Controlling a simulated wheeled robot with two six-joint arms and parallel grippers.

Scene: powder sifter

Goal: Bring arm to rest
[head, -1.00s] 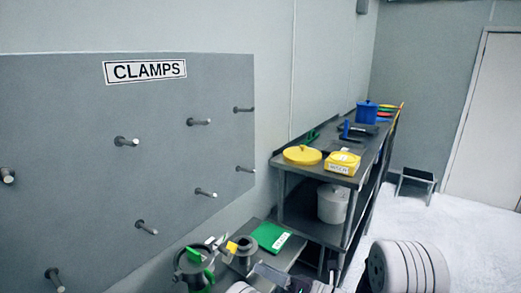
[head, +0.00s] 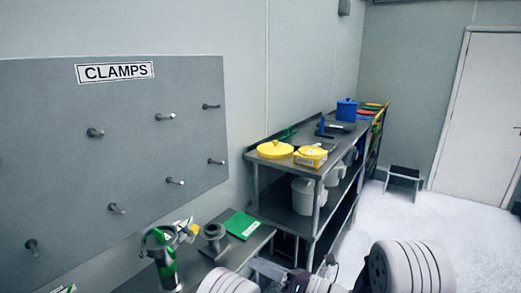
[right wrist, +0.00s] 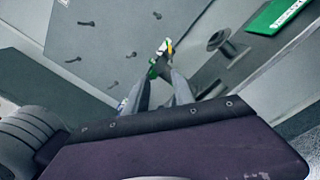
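My right gripper (head: 258,266) is low in the head view, near the front of the low steel table. In the right wrist view its two fingers (right wrist: 160,88) stand apart with nothing visible between their tips. The metal sifter body with green clamp parts (head: 164,262) stands on the low table, left of the gripper. In the right wrist view its green and yellow-white parts (right wrist: 160,58) show beyond the fingers, apart from them. My left gripper is not in the head view.
A grey spool-like metal part (head: 212,240) and a green board (head: 243,224) are on the low table (head: 262,238). A taller steel shelf table (head: 262,160) holds yellow lids and a blue container (head: 347,110). A pegboard (head: 60,150) labelled CLAMPS hangs left. White floor (head: 400,220) is open at right.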

